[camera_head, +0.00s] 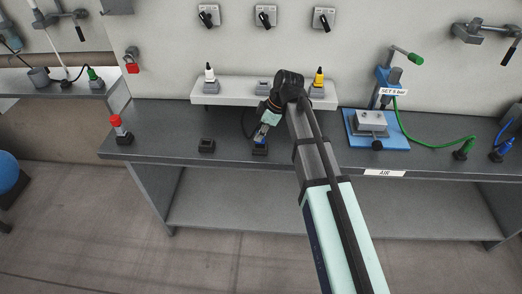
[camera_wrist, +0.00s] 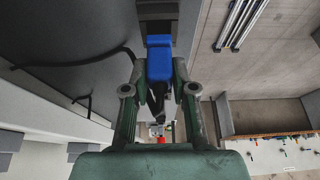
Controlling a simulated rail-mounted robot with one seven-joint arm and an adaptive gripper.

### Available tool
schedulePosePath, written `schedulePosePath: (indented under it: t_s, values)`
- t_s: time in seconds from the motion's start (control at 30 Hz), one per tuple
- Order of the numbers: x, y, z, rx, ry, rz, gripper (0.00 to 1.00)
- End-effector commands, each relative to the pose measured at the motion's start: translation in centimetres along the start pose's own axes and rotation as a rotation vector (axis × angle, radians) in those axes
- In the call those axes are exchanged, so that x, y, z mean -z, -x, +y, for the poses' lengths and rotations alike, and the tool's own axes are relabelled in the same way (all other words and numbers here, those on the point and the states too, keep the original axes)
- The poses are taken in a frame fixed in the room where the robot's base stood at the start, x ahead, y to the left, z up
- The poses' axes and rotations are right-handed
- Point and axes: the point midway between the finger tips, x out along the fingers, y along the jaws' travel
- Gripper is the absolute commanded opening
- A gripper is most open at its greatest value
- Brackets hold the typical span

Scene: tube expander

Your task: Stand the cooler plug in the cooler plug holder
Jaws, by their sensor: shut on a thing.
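My gripper (camera_head: 265,131) is low over the front of the grey bench, pointing down. In the wrist view its fingers (camera_wrist: 157,72) are shut on a blue plug (camera_wrist: 159,60), which I take to be the cooler plug. A dark holder block (camera_head: 260,151) sits on the bench directly under the gripper, and the blue plug shows just above it. In the wrist view a dark block (camera_wrist: 158,28) lies just beyond the plug's end, in line with it. I cannot tell whether the plug is inside the holder or just above it.
An empty dark holder (camera_head: 207,146) is to the left, and a red-topped plug (camera_head: 119,129) stands farther left. A white shelf (camera_head: 240,98) behind carries a white plug (camera_head: 210,74), a grey holder (camera_head: 263,87) and a yellow plug (camera_head: 318,79). A blue-based machine (camera_head: 372,130) stands right.

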Motion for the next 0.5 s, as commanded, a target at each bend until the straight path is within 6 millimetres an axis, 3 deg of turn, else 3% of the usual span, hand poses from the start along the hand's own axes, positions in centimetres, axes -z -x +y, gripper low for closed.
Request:
schedulePosePath:
  t_s: [0.5]
  values:
    - [-0.28,-0.68,0.0,0.0,0.0,0.0,0.0]
